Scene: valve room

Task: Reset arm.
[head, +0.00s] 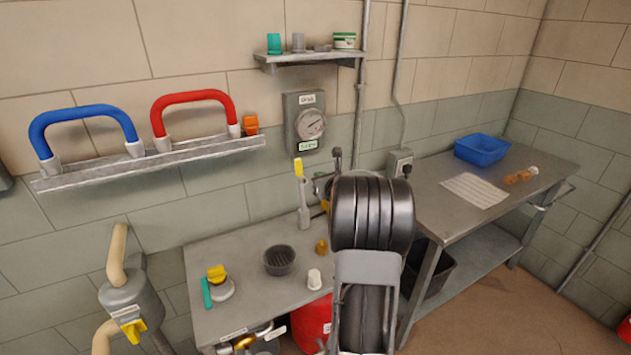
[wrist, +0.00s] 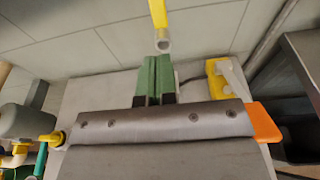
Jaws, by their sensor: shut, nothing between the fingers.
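My gripper (wrist: 153,62) shows in the wrist view as two green fingers, shut together with nothing between them. The fingers point up the picture, toward a tiled wall, above a grey bench surface. A yellow rod with a grey ring end (wrist: 160,25) shows just beyond the fingertips; I cannot tell if they touch. In the head view my dark arm covers the middle of the picture and hides the gripper.
The left bench (head: 225,318) holds a dark bowl (head: 280,260), a white cup (head: 314,279) and a yellow-topped knob (head: 216,274). A blue bin (head: 481,149) stands on the right table (head: 430,195). Blue (head: 82,112) and red (head: 193,97) handles stand on a wall rail.

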